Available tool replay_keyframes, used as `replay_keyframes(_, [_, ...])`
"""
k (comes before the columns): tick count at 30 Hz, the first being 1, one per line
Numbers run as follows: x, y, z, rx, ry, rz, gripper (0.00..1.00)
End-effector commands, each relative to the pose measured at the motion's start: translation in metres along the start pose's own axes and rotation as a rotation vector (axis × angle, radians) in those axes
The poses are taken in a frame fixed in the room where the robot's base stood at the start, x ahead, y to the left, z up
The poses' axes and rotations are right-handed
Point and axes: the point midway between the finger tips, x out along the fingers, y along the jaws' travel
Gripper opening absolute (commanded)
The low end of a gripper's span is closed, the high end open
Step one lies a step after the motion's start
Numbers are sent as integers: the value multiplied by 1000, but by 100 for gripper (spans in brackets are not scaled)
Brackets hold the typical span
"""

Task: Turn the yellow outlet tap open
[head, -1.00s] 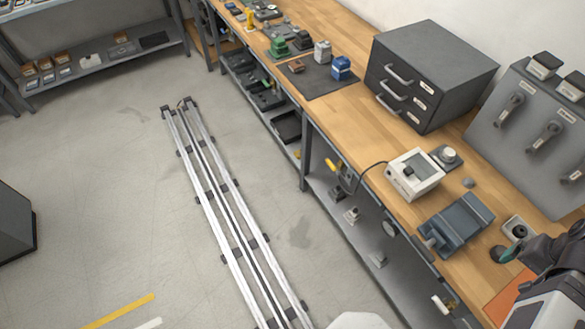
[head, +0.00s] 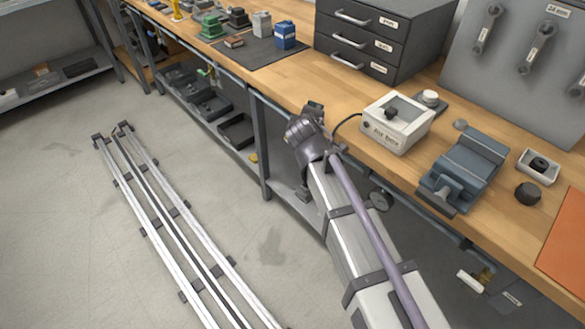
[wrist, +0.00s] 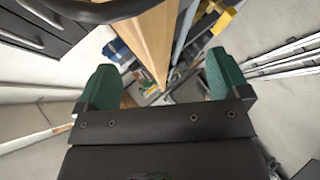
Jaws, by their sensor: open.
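A yellow piece, seemingly the outlet tap's handle (wrist: 224,22), shows at the upper right of the wrist view, beyond the right fingertip and beside a grey rail. Its body is not clear. In the head view the spot where a yellow handle stood at the bench front is now hidden behind my arm. My gripper (wrist: 163,80) is open and empty, its two green fingers wide apart. The yellow piece is outside the gap between them. In the head view my gripper (head: 314,108) is at the bench's front edge, mostly hidden by my wrist.
The white box (head: 396,122) with a black cable stands just right of my gripper. A blue-grey vise (head: 468,165) stands further right. The drawer cabinet (head: 375,35) is behind. The wooden bench edge (wrist: 150,45) runs ahead in the wrist view.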

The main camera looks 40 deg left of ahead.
Motion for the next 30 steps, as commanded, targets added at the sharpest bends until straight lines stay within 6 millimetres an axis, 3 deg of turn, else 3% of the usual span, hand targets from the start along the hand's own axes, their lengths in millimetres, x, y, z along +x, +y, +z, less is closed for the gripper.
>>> replay_keyframes(1, [34,-59,-28,-242,-35,3,94])
replay_keyframes(3, [50,-106,-65,-623,-132,21,94])
replay_keyframes(6, [70,-150,-84,-1056,-370,41,94])
replay_keyframes(9, [78,-168,-87,-1323,-641,32,94])
replay_keyframes(14, [67,-174,-97,-1506,-915,4,94])
replay_keyframes(20, [59,-165,-98,-1531,-965,-4,94])
replay_keyframes(25, [74,-152,-85,-1529,-965,-5,94])
replay_keyframes(30, [102,-129,-64,-1528,-963,-5,94])
